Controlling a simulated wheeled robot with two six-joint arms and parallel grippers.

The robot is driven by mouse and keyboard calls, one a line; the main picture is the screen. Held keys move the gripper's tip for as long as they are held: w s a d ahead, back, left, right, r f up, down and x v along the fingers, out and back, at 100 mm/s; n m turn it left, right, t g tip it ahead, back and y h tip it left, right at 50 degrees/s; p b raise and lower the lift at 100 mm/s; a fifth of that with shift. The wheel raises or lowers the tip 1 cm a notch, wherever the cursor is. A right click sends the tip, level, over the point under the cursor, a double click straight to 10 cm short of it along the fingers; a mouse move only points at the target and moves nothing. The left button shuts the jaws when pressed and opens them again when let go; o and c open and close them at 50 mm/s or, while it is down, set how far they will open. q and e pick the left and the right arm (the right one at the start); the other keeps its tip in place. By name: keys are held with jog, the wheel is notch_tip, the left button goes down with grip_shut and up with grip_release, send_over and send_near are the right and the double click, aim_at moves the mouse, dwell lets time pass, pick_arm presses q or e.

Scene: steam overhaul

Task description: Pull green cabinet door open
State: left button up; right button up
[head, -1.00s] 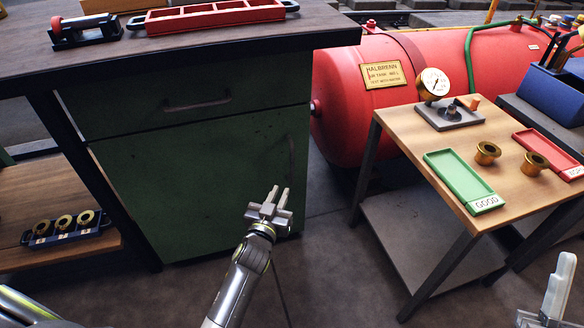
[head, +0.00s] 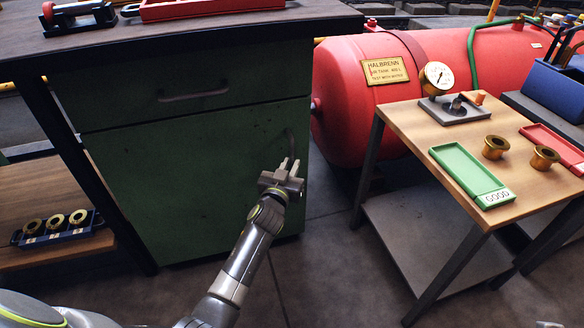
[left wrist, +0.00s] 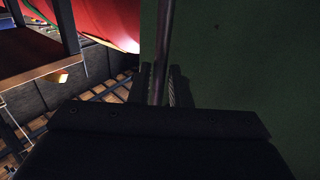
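The green cabinet door (head: 190,185) is the large lower panel under a drawer and looks closed. Its thin upright handle (head: 291,144) is near the door's right edge. My left gripper (head: 289,165) is at the lower part of this handle, fingers pointing at the door. In the left wrist view the handle bar (left wrist: 163,45) runs down between the two fingertips (left wrist: 160,85), which stand apart on either side of it. I see no clear grip on the bar. Only a small tip of my right gripper (head: 550,324) shows at the bottom right edge.
A drawer with a handle (head: 193,95) is above the door. A red tank (head: 360,110) stands right of the cabinet. A wooden table (head: 420,125) with a green tray (head: 455,165) stands at the right. Open floor (head: 330,260) lies before the door.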

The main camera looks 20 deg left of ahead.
pick_arm(q)
jog(key=shift+w, duration=1)
grip_shut()
